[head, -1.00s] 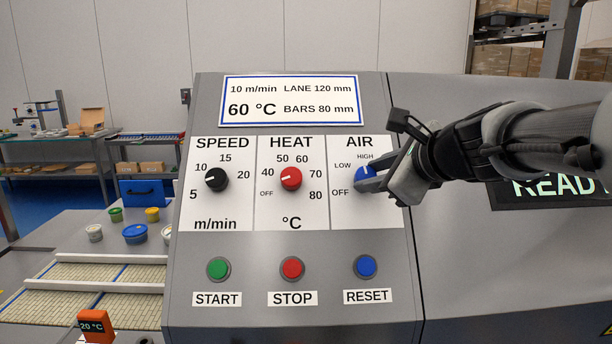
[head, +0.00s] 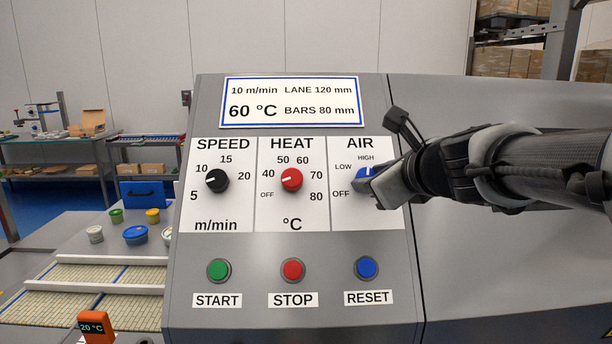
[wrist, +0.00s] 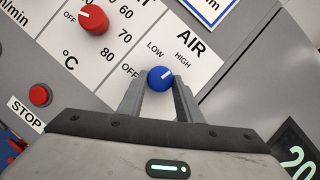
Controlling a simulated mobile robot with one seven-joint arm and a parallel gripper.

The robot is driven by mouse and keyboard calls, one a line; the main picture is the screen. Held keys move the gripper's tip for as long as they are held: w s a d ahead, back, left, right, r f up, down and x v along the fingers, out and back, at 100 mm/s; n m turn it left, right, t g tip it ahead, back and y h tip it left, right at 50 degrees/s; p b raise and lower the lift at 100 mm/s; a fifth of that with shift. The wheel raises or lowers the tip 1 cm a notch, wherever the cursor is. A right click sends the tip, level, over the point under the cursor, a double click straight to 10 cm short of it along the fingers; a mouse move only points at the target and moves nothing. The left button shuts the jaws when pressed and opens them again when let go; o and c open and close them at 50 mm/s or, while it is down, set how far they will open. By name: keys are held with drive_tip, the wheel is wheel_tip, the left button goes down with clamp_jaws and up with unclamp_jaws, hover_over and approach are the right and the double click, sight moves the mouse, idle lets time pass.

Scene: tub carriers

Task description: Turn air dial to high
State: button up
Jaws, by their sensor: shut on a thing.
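The blue air dial (head: 363,171) sits on the white AIR panel, under LOW and HIGH and right of OFF. In the wrist view the dial (wrist: 158,75) has a white mark that points up and right, toward the HIGH label (wrist: 183,60). My gripper (head: 369,181) reaches in from the right in the head view and hides the dial's lower right part. In the wrist view my gripper (wrist: 160,89) has one finger on each side of the dial and is shut on it.
The black speed dial (head: 216,181) and red heat dial (head: 291,180) are to the left. The green start (head: 219,270), red stop (head: 292,270) and blue reset (head: 367,267) buttons sit below. My arm covers the display on the right in the head view.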

drive_tip(key=o, duration=1)
drive_tip(key=shift+o, duration=0.2)
drive_tip(key=shift+s+r, duration=0.1)
drive_tip(key=p+v, duration=1)
drive_tip(key=v, duration=0.7)
drive_tip(key=shift+s, duration=0.1)
